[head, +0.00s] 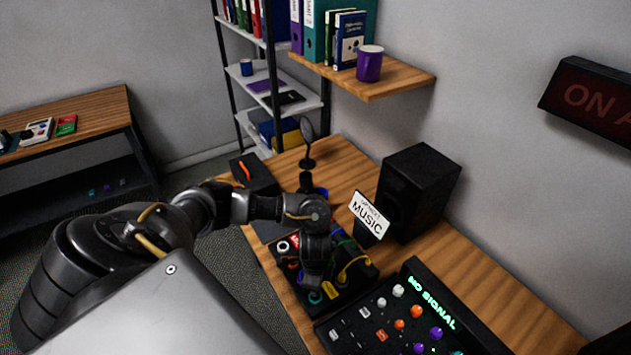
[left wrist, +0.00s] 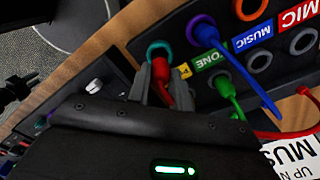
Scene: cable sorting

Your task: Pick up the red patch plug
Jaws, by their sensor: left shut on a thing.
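The red patch plug (left wrist: 162,90) shows in the left wrist view, partly hidden between the fingers of my left gripper (left wrist: 155,82). The gripper is shut on it. The plug's front end is at or just before a teal-ringed socket (left wrist: 158,50); I cannot tell how far it sits in. In the head view my left gripper (head: 315,282) reaches down over the black patch panel (head: 352,291) and hides the plug. My right gripper is not in view.
A blue plug (left wrist: 206,36) and a green plug (left wrist: 223,86) with cables sit close beside the red one. A mixer (head: 397,317), a music sign (head: 370,215) and a black speaker (head: 420,190) stand around the panel. The desk's right front is clear.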

